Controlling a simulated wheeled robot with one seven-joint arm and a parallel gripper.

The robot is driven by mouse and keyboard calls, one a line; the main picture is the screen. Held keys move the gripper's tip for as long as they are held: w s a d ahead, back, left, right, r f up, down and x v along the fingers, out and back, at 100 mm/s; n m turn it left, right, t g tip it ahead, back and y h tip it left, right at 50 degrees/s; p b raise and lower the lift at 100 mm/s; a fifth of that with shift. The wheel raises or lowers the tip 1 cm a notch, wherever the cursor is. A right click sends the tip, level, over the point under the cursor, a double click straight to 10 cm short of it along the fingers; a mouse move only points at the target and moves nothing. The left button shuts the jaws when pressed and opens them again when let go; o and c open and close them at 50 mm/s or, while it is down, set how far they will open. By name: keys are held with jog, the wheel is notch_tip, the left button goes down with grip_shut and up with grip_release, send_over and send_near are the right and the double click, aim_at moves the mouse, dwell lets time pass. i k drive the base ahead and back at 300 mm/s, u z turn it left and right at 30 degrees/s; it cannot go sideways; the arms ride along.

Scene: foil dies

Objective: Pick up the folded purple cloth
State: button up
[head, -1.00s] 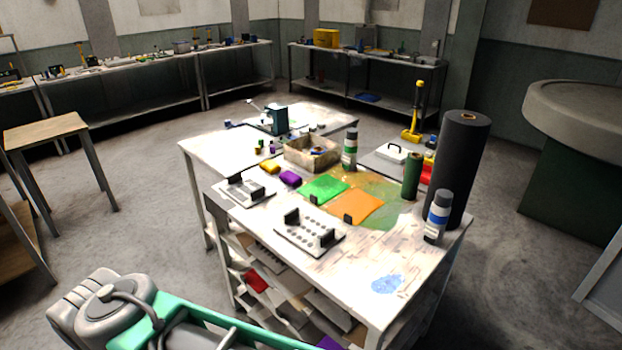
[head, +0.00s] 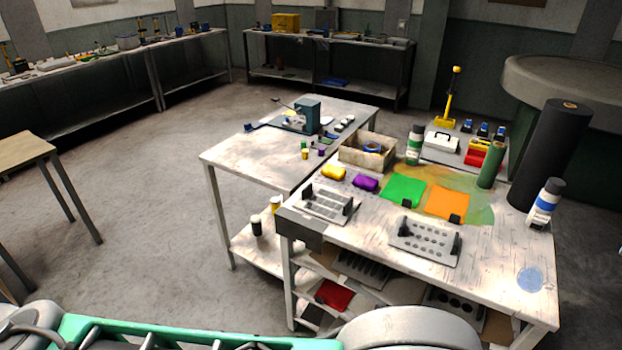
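The folded purple cloth (head: 366,183) lies on the white, paint-stained worktable (head: 345,237), near its left far edge. A folded yellow cloth (head: 333,173) lies just to its left, and a flat green sheet (head: 403,190) lies to its right. Nothing covers the purple cloth. My gripper is not in view. Parts of my own arm or body, grey and green, show along the bottom edge, apart from the cloth.
A bin (head: 367,151) stands behind the purple cloth. Racks with black uprights (head: 328,204) and holes (head: 424,241) stand in front. An orange sheet (head: 446,204), bottles and a tall black roll (head: 552,155) are to the right. Open floor (head: 160,230) lies left.

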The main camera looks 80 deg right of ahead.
aim_at(363, 181)
jog(key=i, duration=1.4)
jog(key=z, duration=3.75)
jog(key=i, duration=1.65)
